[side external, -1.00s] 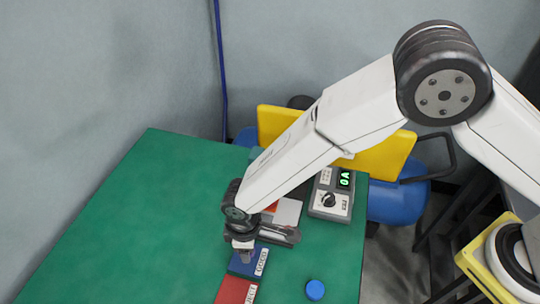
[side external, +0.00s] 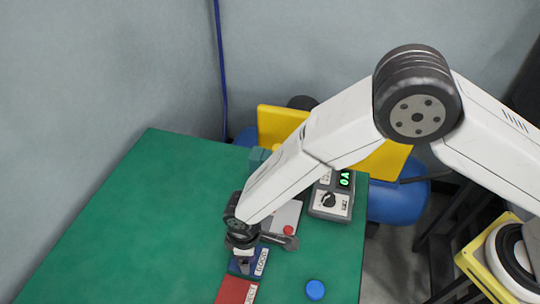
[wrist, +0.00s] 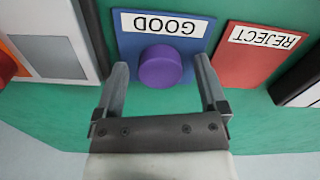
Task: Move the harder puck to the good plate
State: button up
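The good plate (side external: 262,262) is blue with a white GOOD label; it also shows in the wrist view (wrist: 196,46). A purple puck (wrist: 160,66) sits on it, below the label in the wrist view. My gripper (wrist: 161,78) is open, with one finger on each side of this puck and a visible gap to each. In the side view my gripper (side external: 243,266) is low at the good plate and hides the purple puck. A blue puck (side external: 315,290) lies on the green table, right of the plates. Which puck is harder does not show.
The red reject plate (side external: 235,291) lies beside the good plate. A grey tester base with a red knob (side external: 288,230) and a control box with a green display (side external: 332,197) stand behind. The left of the green table (side external: 150,220) is clear.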

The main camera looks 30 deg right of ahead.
jog(key=shift+r, duration=0.2)
notch_tip(320, 180, up, 12)
dwell(0.9)
dwell(0.5)
jog(key=w+d+r+m+t, duration=0.1)
jog(key=d+r+m, duration=0.2)
jog(key=d, duration=0.7)
jog(key=w+d+r+m, duration=0.2)
jog(key=d+r+m, duration=0.1)
jog(key=d, duration=0.8)
jog(key=s+d+r+m+t, duration=0.1)
jog(key=s+d+m, duration=0.4)
jog(key=d, duration=0.9)
jog(key=shift+s+r+m+t, duration=0.3)
jog(key=shift+s+r, duration=0.05)
jog(key=shift+s, duration=1.35)
jog(key=shift+d, duration=0.1)
